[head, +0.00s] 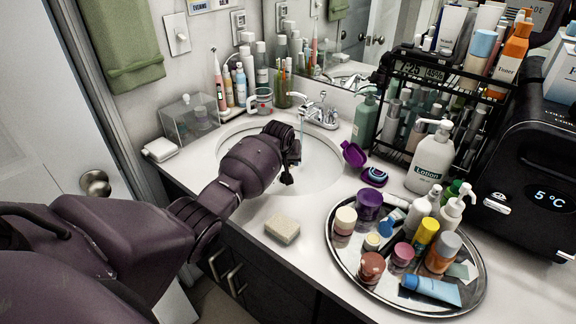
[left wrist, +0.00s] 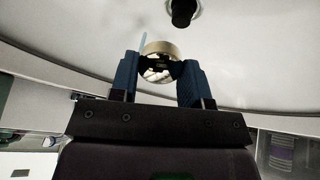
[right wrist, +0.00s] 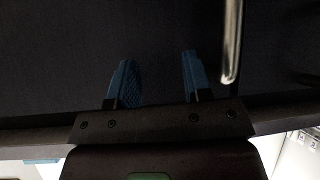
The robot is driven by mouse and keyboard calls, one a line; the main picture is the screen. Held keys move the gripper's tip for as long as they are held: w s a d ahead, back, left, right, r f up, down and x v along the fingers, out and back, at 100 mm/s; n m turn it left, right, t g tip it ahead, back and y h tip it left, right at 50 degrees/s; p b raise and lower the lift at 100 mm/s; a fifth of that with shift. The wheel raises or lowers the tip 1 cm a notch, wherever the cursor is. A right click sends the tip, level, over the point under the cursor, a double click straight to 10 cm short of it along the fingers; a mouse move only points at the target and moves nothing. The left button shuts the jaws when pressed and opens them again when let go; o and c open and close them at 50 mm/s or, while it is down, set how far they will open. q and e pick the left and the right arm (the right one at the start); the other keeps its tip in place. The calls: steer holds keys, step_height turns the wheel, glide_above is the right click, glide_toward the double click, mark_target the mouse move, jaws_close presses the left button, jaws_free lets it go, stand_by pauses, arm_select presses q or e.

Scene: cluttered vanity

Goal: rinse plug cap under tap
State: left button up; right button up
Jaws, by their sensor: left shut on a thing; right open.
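My left gripper (head: 290,165) is over the sink basin (head: 322,180), below and in front of the tap (head: 322,112). In the left wrist view, its fingers (left wrist: 160,74) are shut on the plug cap (left wrist: 160,47), a small round piece with a pale metallic rim and shiny face. In the head view the cap is hidden or too small to make out. A thin bluish water stream (left wrist: 143,40) shows beside the cap; I cannot tell whether it touches it. The dark drain (left wrist: 183,12) lies beyond. My right gripper (right wrist: 157,75) is open and empty, low before a dark cabinet front.
A sponge (head: 282,229) lies in front of the basin. A round tray (head: 345,272) of bottles and jars stands at right. A purple open container (head: 354,154) and a lotion bottle (head: 432,160) stand right of the basin. A metal handle (right wrist: 232,40) is close to my right gripper.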

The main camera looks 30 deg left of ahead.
arm_select(q)
steer(key=shift+w+a+f+b, duration=0.1)
steer(key=shift+w+f+b, duration=0.25)
steer(key=shift+w+f, duration=0.1)
steer(key=shift+w+a+f+b, duration=0.1)
steer(key=shift+w+f+b, duration=0.15)
steer(key=shift+w+b, duration=0.4)
steer(key=w+b, duration=0.3)
steer(key=w+a+f+b, duration=0.1)
steer(key=shift+w, duration=0.2)
steer(key=shift+w+a+b, duration=0.15)
steer(key=shift+w+b, duration=0.65)
steer(key=shift+w, duration=0.2)
steer(key=shift+w+a+b, duration=0.15)
steer(key=shift+w+b, duration=0.35)
steer(key=shift+w, duration=0.4)
steer(key=shift+w+a, duration=0.1)
steer(key=shift+w, duration=0.1)
arm_select(e)
step_height(320, 180, down, 7)
steer(key=shift+w+a+g, duration=0.2)
steer(key=shift+w+g, duration=0.1)
steer(key=shift+w, duration=0.05)
